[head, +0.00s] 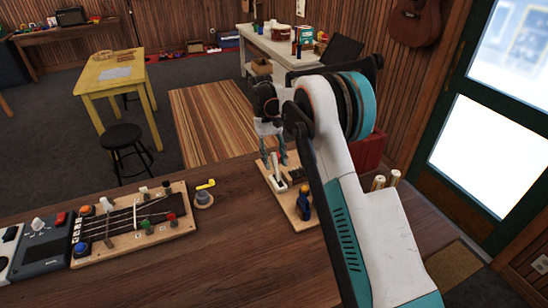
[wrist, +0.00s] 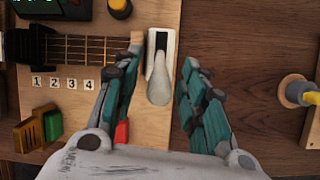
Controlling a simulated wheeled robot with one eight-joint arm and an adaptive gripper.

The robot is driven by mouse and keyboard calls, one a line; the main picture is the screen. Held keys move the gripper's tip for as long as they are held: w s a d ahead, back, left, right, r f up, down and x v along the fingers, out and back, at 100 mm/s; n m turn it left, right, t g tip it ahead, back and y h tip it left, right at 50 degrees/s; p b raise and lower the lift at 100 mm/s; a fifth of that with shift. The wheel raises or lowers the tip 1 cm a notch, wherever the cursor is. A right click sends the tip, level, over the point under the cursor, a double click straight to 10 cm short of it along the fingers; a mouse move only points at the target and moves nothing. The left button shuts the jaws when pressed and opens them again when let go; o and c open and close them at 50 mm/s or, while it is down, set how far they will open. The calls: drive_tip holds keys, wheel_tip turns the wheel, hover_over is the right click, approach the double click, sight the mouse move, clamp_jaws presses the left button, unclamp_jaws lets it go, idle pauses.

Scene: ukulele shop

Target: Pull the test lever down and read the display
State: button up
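The test lever (wrist: 158,80) is a pale grey handle in a white-framed black slot on a wooden board (wrist: 190,20). In the head view the lever (head: 278,184) shows white on the board (head: 286,205), just below my gripper (head: 273,150). In the wrist view my gripper (wrist: 165,62) is open, with one teal finger on each side of the lever. Gaps show between fingers and handle, and I see no grip on it. A dark display (wrist: 55,8) with green characters is cut off at the top left; its reading is not legible.
On the board are a short neck with strings (wrist: 85,48), number tiles (wrist: 62,83), a yellow knob (wrist: 120,5) and a red block (wrist: 122,133). Left on the counter stands another board (head: 130,240) with knobs. A yellow-handled crank (head: 204,195) lies between.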

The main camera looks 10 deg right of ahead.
drive_tip(key=v, duration=1.2)
drive_tip(key=shift+c, duration=0.3)
drive_tip(key=shift+d+f, duration=0.1)
drive_tip(key=c, duration=0.4)
drive_tip(key=shift+d+f+y, duration=0.2)
drive_tip(key=shift+f+y, duration=0.05)
drive_tip(key=shift+y, duration=0.05)
clamp_jaws()
drive_tip(key=s+d+f+m+t+y+b, duration=0.4)
drive_tip(key=d+f+m+t+y+b, duration=0.1)
drive_tip(key=d+f+y, duration=0.15)
drive_tip(key=s+d+r+m+t+y+b, duration=0.1)
drive_tip(key=s+d+r+m+t+b, duration=0.1)
drive_tip(key=s+d+m+t, duration=0.25)
drive_tip(key=s+d+r+m+t+y+b, duration=0.1)
drive_tip(key=s+d+m+t+y+b, duration=0.15)
drive_tip(key=s+t, duration=0.45)
drive_tip(key=shift+m+g+h, duration=0.3)
drive_tip(key=shift+m+g, duration=0.1)
drive_tip(key=shift+g, duration=0.35)
drive_tip(key=b+x, duration=0.1)
drive_tip(key=x, duration=0.3)
drive_tip(key=b+x, duration=0.1)
drive_tip(key=x, duration=0.4)
drive_tip(key=a+b+x, duration=0.1)
drive_tip(key=x, duration=0.3)
drive_tip(key=shift+s+a, duration=0.2)
drive_tip(key=shift+a, duration=0.05)
